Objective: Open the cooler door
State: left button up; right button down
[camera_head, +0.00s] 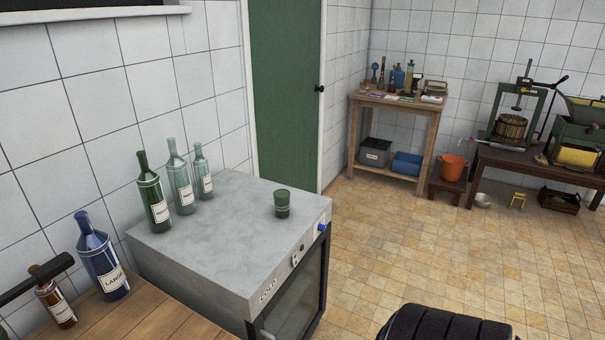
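The cooler (235,225) is a grey box with a worn pale top, standing against the tiled wall at left of centre. Its front faces right and towards me. The front has a lettered strip, small controls and a blue piece (322,227) near the far top corner. Below the strip is the cooler door (298,302), a glass pane in a dark frame. It looks shut, but its lower part is cut off by the picture edge, and I cannot make out a handle. Neither gripper shows in the head view.
Several bottles (154,195) and a green cup (282,204) stand on the cooler. A wooden surface (150,318) with a blue bottle (101,258) lies before it. A black ribbed object (443,325) shows at the bottom. The tiled floor (400,245) right of the cooler is clear.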

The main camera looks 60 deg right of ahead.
aim_at(256, 331)
jog(key=z, duration=1.7)
